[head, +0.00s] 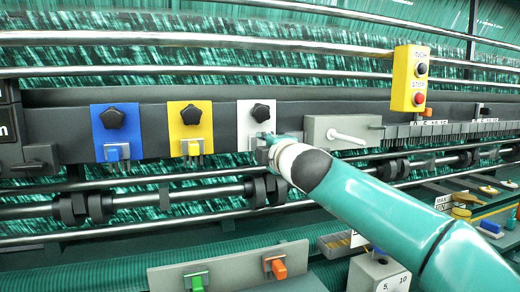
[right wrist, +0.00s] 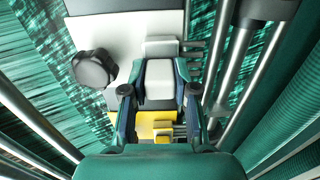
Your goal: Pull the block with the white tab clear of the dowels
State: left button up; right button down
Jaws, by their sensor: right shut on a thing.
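The white plate (head: 247,113) with a black star knob (head: 262,113) is on the dark rail; its lower part is partly hidden by my right gripper (head: 264,150). In the right wrist view, my right gripper (right wrist: 160,82) is shut on the white tab (right wrist: 158,90), one finger on each side. The light grey block (right wrist: 160,47) shows just beyond the fingertips. Thin dowels (right wrist: 194,44) stick out beside it; I cannot tell how far the block sits on them. My left gripper is not in view.
To the left are a blue plate (head: 103,126) and a yellow plate (head: 178,126), each with a knob and tabbed block. A grey box with a lever (head: 325,132) sits close right. A yellow stop box (head: 405,78) hangs further right. Rollers (head: 225,193) run below.

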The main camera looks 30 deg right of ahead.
jog(key=shift+b+v, duration=0.4)
jog(key=shift+v, duration=0.4)
dwell(0.4)
jog(key=shift+b+v, duration=0.7)
jog(key=shift+v, duration=0.85)
jog(key=shift+s, duration=0.15)
jog(key=shift+b+v, duration=0.8)
jog(key=shift+v, duration=1.1)
